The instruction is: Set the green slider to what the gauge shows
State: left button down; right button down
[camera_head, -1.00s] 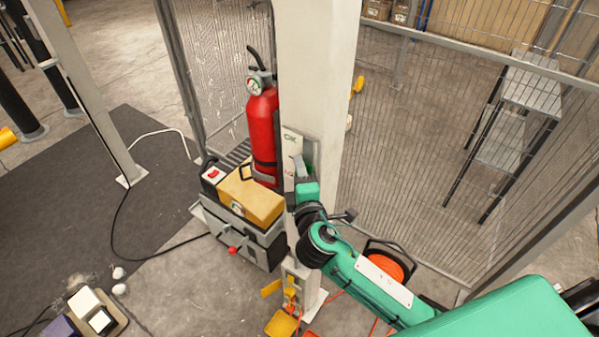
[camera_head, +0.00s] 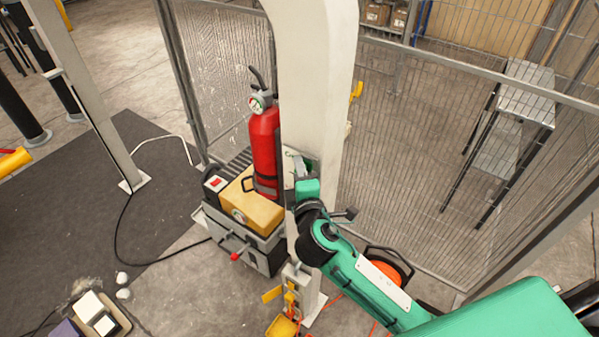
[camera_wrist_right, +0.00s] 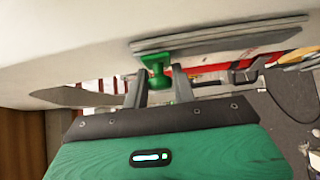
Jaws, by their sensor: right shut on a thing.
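A red fire extinguisher (camera_head: 264,145) stands against the pale post, with a small round gauge (camera_head: 257,103) at its top. The gauge's needle is too small to read. A light panel (camera_head: 289,166) is on the post beside the extinguisher, partly hidden by my right gripper. My right gripper (camera_head: 307,178) is at this panel. In the wrist view, the fingers of my right gripper (camera_wrist_right: 159,88) are shut on the green slider (camera_wrist_right: 156,65), which sits under a grey strip. The slider is hidden in the head view. My left gripper is not in view.
A yellow box (camera_head: 251,208) with a round dial on its front sits on a grey case left of the post (camera_head: 312,70). An orange cable reel (camera_head: 385,270) lies behind my right arm. Wire mesh fencing (camera_head: 420,150) stands behind the post.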

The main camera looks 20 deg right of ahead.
jog(key=shift+r, duration=0.25)
jog(key=c, duration=1.3)
grip_release()
jog(key=shift+s+f, duration=0.15)
jog(key=shift+s, duration=0.1)
jog(key=shift+s+a+b, duration=0.3)
jog(key=shift+s+b, duration=0.6)
jog(key=shift+s, duration=1.3)
jog(key=shift+s+a+b, duration=0.3)
jog(key=shift+s+b, duration=0.65)
jog(key=shift+s, duration=1.3)
jog(key=shift+s+a+b, duration=0.3)
jog(key=shift+s+b, duration=0.6)
jog(key=shift+s, duration=1.3)
